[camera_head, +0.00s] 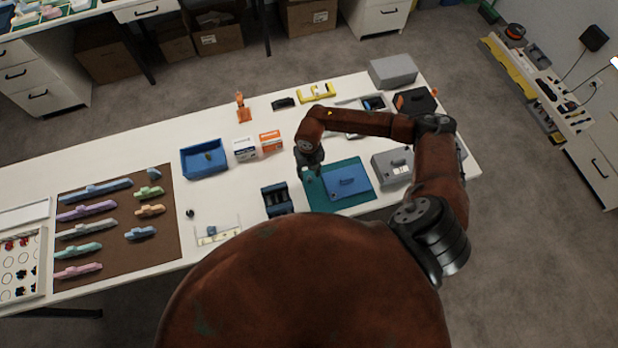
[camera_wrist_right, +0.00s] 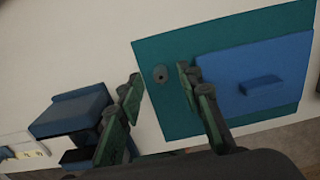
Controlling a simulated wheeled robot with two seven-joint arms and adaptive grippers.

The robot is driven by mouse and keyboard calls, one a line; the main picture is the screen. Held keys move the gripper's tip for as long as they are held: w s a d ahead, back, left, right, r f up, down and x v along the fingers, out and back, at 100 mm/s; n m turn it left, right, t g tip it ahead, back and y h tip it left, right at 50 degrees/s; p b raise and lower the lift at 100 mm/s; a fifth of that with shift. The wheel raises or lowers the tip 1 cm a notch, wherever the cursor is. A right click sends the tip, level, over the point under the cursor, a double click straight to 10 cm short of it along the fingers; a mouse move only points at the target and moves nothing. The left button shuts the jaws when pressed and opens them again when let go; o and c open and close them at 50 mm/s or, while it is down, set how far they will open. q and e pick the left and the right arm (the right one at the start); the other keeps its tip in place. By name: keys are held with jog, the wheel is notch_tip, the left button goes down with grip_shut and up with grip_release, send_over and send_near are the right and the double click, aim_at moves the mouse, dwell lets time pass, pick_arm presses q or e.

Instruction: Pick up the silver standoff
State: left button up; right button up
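A small round grey piece, seemingly the silver standoff (camera_wrist_right: 160,73), is on the teal mat (camera_wrist_right: 160,45) in the right wrist view. My right gripper (camera_wrist_right: 158,90) is open, with one finger on each side of the standoff in that view. No contact with the fingers shows. The height of the fingertips above the mat is hard to tell. In the head view my right gripper (camera_head: 309,172) hangs over the left part of the mat (camera_head: 355,198), and I cannot make out the standoff there. My left gripper is not in view.
A blue block-like plate (camera_head: 347,182) lies on the mat, close to the right finger in the wrist view. A dark blue rack (camera_head: 277,199) stands left of the mat. A blue bin (camera_head: 204,160) and small boxes (camera_head: 257,146) are further left. A grey box (camera_head: 392,168) is to the right.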

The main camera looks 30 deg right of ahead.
jog(key=shift+f, duration=1)
grip_shut()
